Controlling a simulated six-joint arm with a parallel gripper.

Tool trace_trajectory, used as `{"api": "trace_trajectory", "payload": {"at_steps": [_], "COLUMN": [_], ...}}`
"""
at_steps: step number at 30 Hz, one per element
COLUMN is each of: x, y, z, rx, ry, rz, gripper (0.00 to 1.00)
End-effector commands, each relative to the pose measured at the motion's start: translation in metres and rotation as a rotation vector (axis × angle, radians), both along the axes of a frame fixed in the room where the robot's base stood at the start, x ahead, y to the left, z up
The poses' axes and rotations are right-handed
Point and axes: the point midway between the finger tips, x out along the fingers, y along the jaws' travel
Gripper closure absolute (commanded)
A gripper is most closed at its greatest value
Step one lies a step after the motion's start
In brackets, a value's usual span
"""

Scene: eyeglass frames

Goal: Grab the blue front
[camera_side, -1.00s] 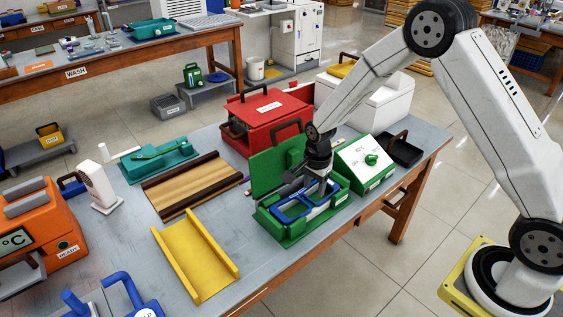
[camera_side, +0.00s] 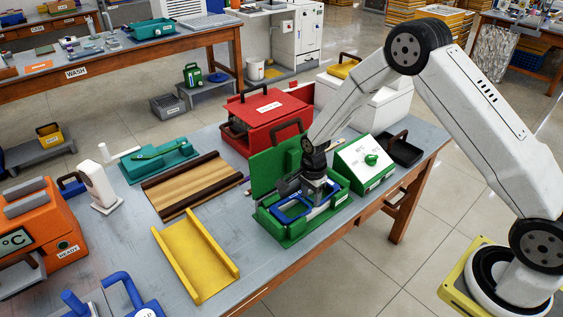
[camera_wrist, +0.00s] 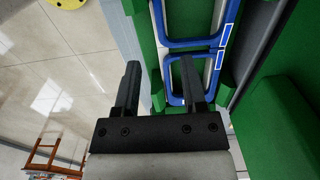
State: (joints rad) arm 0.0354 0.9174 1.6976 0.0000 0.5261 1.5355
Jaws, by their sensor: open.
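The blue front (camera_side: 288,212) is a blue eyeglass front with two rim openings. It lies in the open green case-like fixture (camera_side: 285,237), whose green lid stands up behind it. In the wrist view the blue front (camera_wrist: 197,43) runs up the picture, with one rim near my fingers. My gripper (camera_wrist: 160,75) is open and empty. In the side view my gripper (camera_side: 312,200) is low over the fixture and hides part of the front. I cannot tell whether the fingers touch it.
A white-topped green box with a knob (camera_side: 364,163) stands close on the right. A red box (camera_side: 266,120) is behind the fixture. A yellow channel (camera_side: 195,262) and a brown striped board (camera_side: 182,186) lie to the left. Bare table shows at the front left.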

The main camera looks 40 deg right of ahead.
Motion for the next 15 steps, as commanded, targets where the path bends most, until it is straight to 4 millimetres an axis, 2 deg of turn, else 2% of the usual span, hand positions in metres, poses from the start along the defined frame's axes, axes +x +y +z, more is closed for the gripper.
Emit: {"api": "trace_trajectory", "payload": {"at_steps": [5, 15], "x": [0.0, 0.002], "y": [0.0, 0.001], "z": [-0.005, -0.036], "rx": [0.0, 0.001], "ry": [0.001, 0.003], "rz": [0.0, 0.0], "gripper": [0.46, 0.46]}}
